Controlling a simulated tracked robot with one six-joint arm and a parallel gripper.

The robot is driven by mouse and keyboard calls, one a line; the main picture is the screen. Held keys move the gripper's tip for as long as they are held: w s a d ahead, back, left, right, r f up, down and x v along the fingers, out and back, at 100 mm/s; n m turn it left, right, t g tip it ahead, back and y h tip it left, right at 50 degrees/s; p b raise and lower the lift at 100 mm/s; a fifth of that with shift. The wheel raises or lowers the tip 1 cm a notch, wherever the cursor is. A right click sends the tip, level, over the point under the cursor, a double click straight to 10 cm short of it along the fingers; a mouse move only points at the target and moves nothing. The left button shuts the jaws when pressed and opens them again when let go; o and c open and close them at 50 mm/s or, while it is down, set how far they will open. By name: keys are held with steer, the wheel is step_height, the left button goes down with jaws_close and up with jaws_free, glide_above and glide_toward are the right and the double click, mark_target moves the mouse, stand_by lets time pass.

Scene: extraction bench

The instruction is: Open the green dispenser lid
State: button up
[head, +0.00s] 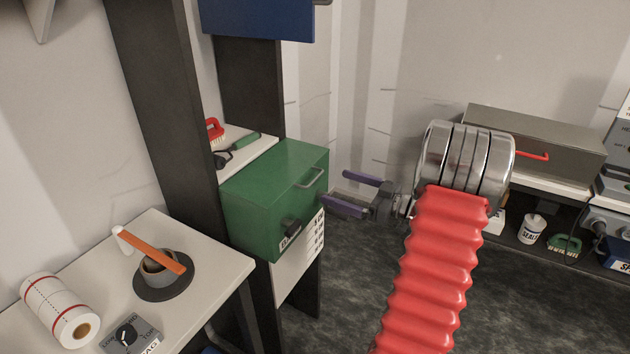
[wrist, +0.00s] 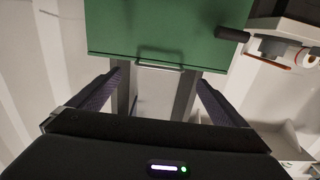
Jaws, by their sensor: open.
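The green dispenser (head: 262,208) is a box on a shelf left of centre in the head view, with its lid down. My gripper (head: 352,193) is open and empty, just right of the box. In the wrist view the green lid (wrist: 165,28) fills the top, with the handle (wrist: 160,67) at its lower edge. The handle lies ahead of and between my two fingers (wrist: 160,90), apart from them.
A white table (head: 205,243) at lower left holds a paper roll (head: 59,311), a bowl (head: 158,272) with an orange-handled tool and a dial box (head: 131,336). A dark post (head: 160,100) stands left of the dispenser. A blue box (head: 262,18) hangs above. A grey box (head: 535,140) stands at right.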

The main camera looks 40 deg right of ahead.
mark_target(316, 180)
steer(key=x, duration=0.8)
steer(key=shift+w+a, duration=0.1)
steer(key=shift+w, duration=0.2)
steer(key=shift+c, duration=0.4)
steer(key=c, duration=1.2)
steer(key=shift+a, duration=0.2)
steer(key=shift+c, duration=0.2)
steer(key=shift+w+r, duration=0.1)
